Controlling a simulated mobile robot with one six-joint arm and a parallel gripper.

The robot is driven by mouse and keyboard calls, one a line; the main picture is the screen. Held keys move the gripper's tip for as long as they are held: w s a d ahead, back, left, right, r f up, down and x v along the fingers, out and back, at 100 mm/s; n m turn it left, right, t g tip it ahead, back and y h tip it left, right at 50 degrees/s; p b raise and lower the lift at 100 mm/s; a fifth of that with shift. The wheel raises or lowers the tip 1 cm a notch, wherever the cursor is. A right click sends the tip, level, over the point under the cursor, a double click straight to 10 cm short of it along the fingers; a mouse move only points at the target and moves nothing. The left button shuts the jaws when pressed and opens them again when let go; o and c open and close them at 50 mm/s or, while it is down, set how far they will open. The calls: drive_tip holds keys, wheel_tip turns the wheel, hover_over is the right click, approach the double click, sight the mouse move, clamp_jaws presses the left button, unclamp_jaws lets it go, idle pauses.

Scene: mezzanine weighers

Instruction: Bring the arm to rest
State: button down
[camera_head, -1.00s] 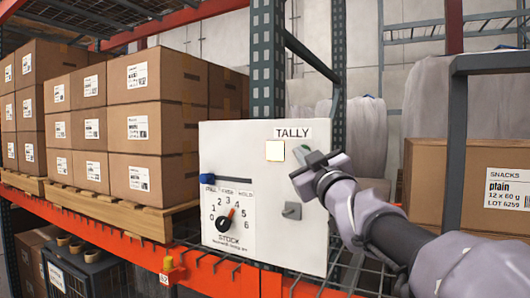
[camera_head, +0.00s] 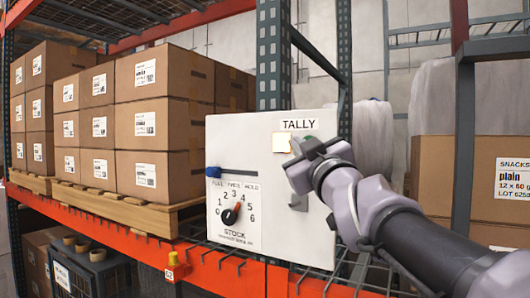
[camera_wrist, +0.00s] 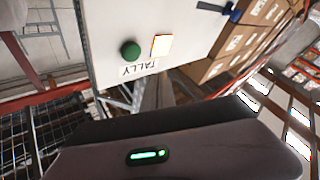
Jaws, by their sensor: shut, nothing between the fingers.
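My gripper (camera_head: 312,148) is shut and empty, at the upper right of the white TALLY panel (camera_head: 230,135) in the head view. It overlaps the panel there, and I cannot tell whether it touches. Behind it a green button (camera_head: 309,141) shows partly, beside a lit pale square (camera_head: 282,143). In the wrist view the panel (camera_wrist: 175,25) appears upside down, with the green button (camera_wrist: 130,50) and the lit square (camera_wrist: 161,46) in clear sight. My fingertips are not clear in the wrist view.
The panel also carries a STOCK dial (camera_head: 230,215), a slider with a blue knob (camera_head: 213,172) and a grey switch (camera_head: 299,202). Stacked cartons (camera_head: 150,125) stand on pallets at left. A SNACKS carton (camera_head: 505,190) and a dark rack post (camera_head: 463,150) are at right.

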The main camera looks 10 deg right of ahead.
drive_tip(key=shift+s+a, duration=0.3)
drive_tip(key=shift+s, duration=0.1)
drive_tip(key=s+d+f+m+g+h+b, duration=0.1)
drive_tip(key=s+f+m+g+b, duration=0.45)
drive_tip(key=f, duration=0.85)
drive_tip(key=s+d+f+h+b, duration=0.1)
drive_tip(key=s+f+h+b, duration=0.1)
drive_tip(key=f+b, duration=0.95)
drive_tip(key=s+d+f+m+g+h+b, duration=0.1)
drive_tip(key=s+d+f+m+g+b, duration=0.2)
drive_tip(key=f, duration=1.5)
drive_tip(key=s+a+f+m+g+y+b, duration=0.1)
drive_tip(key=s+f+b, duration=0.4)
drive_tip(key=f, duration=0.6)
drive_tip(key=s+a+f+m+g+y+b, duration=0.1)
drive_tip(key=s+a+f+g+b, duration=0.2)
drive_tip(key=s+f, duration=0.5)
drive_tip(key=s+a+f+m+g+y+b, duration=0.1)
drive_tip(key=s+a+f+g+b, duration=0.2)
drive_tip(key=s+f+b, duration=0.4)
wheel_tip(320, 180, down, 9)
drive_tip(key=shift+a+r, duration=0.1)
drive_tip(key=shift+a, duration=0.3)
